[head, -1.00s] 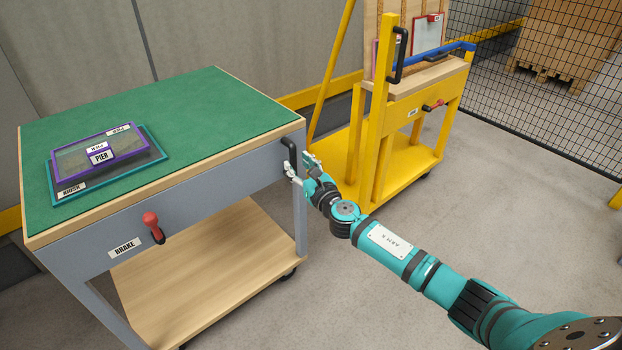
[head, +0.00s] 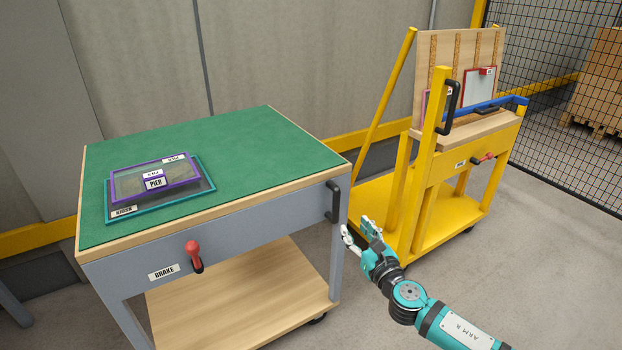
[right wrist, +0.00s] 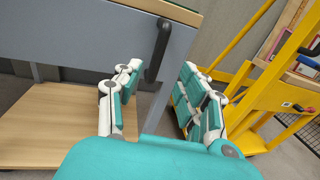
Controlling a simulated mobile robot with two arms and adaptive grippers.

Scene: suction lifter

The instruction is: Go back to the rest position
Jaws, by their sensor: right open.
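My right gripper (head: 358,232) is open and empty, just right of the grey cart's front corner and below its black handle (head: 333,201). In the right wrist view the open fingers (right wrist: 155,95) show with the black handle (right wrist: 158,50) beyond them, between the two fingers; I see no contact. The grey cart has a green top (head: 240,150). A purple-framed panel labelled PIER (head: 155,185) lies over a teal-framed panel (head: 195,203) on it. My left gripper is not in view.
The red brake lever (head: 194,255) is on the cart's front. A yellow cart (head: 425,220) with an upright wooden rack (head: 465,60) stands at the right. A black mesh fence (head: 560,110) is behind it. Grey floor (head: 560,280) is clear at the lower right.

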